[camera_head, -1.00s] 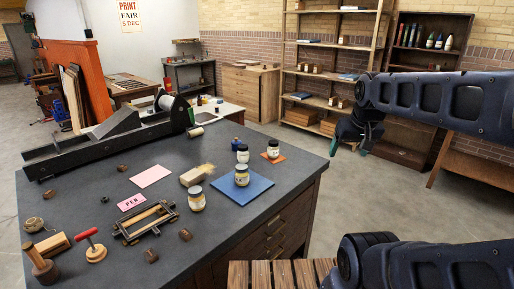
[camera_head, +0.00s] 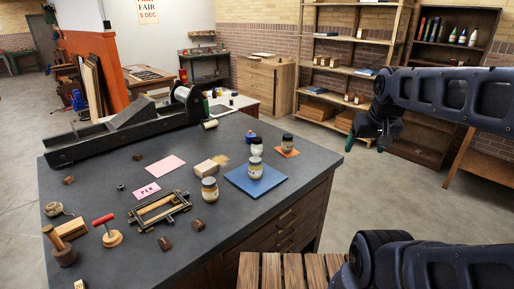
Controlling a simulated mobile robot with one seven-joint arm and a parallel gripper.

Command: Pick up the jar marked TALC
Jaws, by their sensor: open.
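Several small jars with pale labels and dark or pale lids stand on the dark worktop; the lettering is too small to read, so I cannot tell which is TALC. One jar (camera_head: 255,169) stands on a blue mat (camera_head: 258,190). Another jar (camera_head: 210,190) stands left of the mat. A further jar (camera_head: 287,142) stands on an orange mat (camera_head: 294,153). My gripper (camera_head: 366,144) is open and empty, out beyond the worktop's right edge, apart from all the jars.
A slatted wooden surface (camera_head: 285,272) is at the front.

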